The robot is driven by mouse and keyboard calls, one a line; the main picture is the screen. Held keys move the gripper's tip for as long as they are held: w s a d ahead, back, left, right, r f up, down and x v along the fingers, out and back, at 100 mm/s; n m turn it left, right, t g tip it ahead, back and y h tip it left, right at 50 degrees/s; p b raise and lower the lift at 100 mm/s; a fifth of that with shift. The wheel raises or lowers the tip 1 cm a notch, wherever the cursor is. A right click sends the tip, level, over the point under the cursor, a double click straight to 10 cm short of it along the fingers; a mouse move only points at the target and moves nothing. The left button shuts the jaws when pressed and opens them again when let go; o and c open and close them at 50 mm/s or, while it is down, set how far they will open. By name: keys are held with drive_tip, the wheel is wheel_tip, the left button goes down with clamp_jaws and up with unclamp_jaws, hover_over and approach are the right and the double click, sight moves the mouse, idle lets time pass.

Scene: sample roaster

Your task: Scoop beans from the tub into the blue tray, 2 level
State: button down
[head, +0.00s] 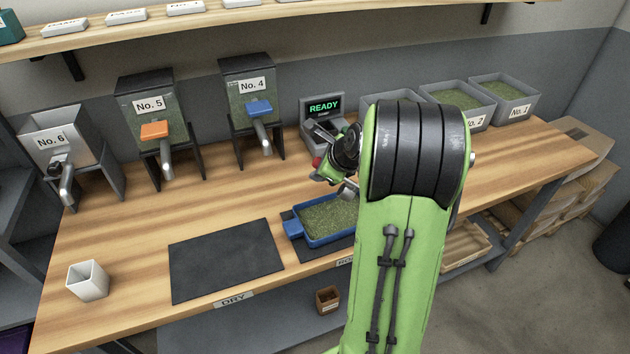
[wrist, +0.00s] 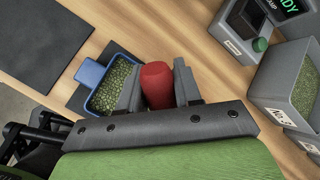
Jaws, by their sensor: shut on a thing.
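The blue tray (head: 297,230) sits on a dark mat at the front of the wooden bench and holds green beans; it also shows left of my gripper in the wrist view (wrist: 84,72). My gripper (wrist: 158,90) is shut on a red handle (wrist: 156,76), which looks like the scoop's. In the head view my gripper (head: 325,165) is above the bench, behind the tray, partly hidden by my arm. The scoop's bowl is not clear. Grey tubs of green beans, labelled No. 2 (head: 473,119) and No. 1 (head: 520,112), stand at the back right; another is partly behind my arm.
A display unit reading READY (head: 323,108) stands at the back. Dispensers No. 6 (head: 50,143), No. 5 (head: 148,103) and No. 4 (head: 251,85) line the back left. A bare dark mat (head: 225,261) by the DRY label and a white cup (head: 88,281) are at front left.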

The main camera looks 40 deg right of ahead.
drive_tip(key=s+d+t+y+b, duration=0.1)
drive_tip(key=t+b, duration=0.1)
drive_tip(key=s+d+r+m+t+y+b, duration=0.1)
drive_tip(key=s+t+b, duration=0.1)
drive_tip(key=b, duration=0.1)
drive_tip(key=shift+d+m+y, duration=0.3)
drive_tip(key=shift+d, duration=0.1)
drive_tip(key=s+d+t+y+p, duration=0.1)
drive_tip(key=t, duration=0.1)
drive_tip(key=s+d+m+t+p, duration=0.1)
drive_tip(key=t, duration=0.1)
drive_tip(key=shift+s+r+m+y, duration=0.1)
drive_tip(key=shift+r+m+y, duration=0.2)
drive_tip(key=shift+r+y, duration=0.1)
drive_tip(key=shift+s+d+t, duration=0.15)
drive_tip(key=shift+t, duration=0.15)
drive_tip(key=shift+s+m+t+y, duration=0.2)
drive_tip(key=shift+m+t+y, duration=0.1)
drive_tip(key=shift+t, duration=0.1)
